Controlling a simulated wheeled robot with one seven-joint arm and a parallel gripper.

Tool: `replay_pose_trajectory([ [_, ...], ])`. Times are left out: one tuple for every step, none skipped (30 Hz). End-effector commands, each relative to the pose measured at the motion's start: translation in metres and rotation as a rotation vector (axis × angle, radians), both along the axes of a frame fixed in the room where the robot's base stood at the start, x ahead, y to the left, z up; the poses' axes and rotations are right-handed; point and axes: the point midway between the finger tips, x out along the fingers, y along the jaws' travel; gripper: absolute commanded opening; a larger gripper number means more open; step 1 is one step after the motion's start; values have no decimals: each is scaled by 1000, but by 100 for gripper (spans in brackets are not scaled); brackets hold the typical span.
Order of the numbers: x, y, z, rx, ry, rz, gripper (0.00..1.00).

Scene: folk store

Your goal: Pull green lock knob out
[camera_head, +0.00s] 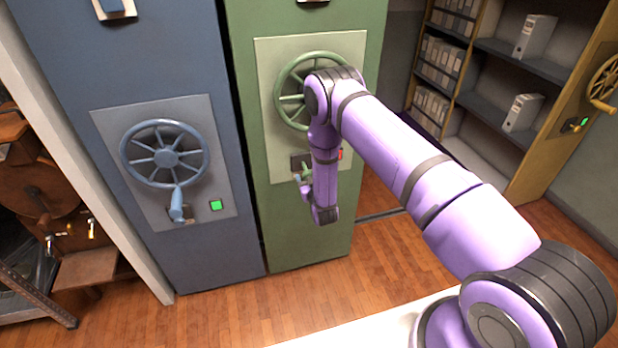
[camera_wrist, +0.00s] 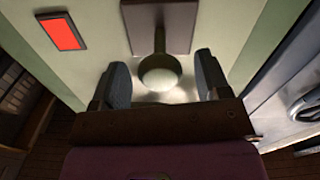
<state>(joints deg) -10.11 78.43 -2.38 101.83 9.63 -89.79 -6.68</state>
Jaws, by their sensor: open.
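The green lock knob (camera_head: 299,177) sits on a short stem below a dark square plate (camera_head: 299,160) on the green cabinet (camera_head: 300,240), partly hidden by my arm. In the wrist view the round, pale knob (camera_wrist: 159,73) lies between the two dark fingers of my gripper (camera_wrist: 162,80). The gripper is open, with a visible gap on both sides of the knob. In the head view my gripper (camera_head: 306,188) is small and close to the knob. A red indicator (camera_wrist: 62,32) shows beside the plate, and its edge shows past my arm in the head view (camera_head: 341,154).
A green handwheel (camera_head: 281,100) is above the knob, partly behind my arm. A blue cabinet (camera_head: 160,70) with its own wheel, knob and green indicator (camera_head: 216,205) stands to the left. An open yellow cabinet with shelves (camera_head: 510,65) stands to the right. Wooden floor lies below.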

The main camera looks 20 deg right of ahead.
Motion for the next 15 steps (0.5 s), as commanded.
replay_pose_trajectory([
  [0, 0, 0, 0, 0, 0, 70],
  [0, 0, 0, 0, 0, 0, 70],
  [-1, 0, 0, 0, 0, 0, 70],
  [-2, 0, 0, 0, 0, 0, 70],
  [-4, 0, 0, 0, 0, 0, 70],
  [-7, 0, 0, 0, 0, 0, 70],
  [-10, 0, 0, 0, 1, 0, 70],
  [-14, 0, 0, 0, 2, 0, 70],
  [-21, 0, 0, 0, 1, 0, 70],
  [-26, 0, 0, -1, 2, 0, 70],
  [-32, 0, 0, -1, 3, 1, 70],
  [-39, 0, -1, -1, 3, 1, 70],
  [-45, 0, -1, -1, 3, 1, 70],
  [-51, 0, 0, -1, 2, 1, 70],
  [-59, 0, 0, -1, 3, 2, 70],
])
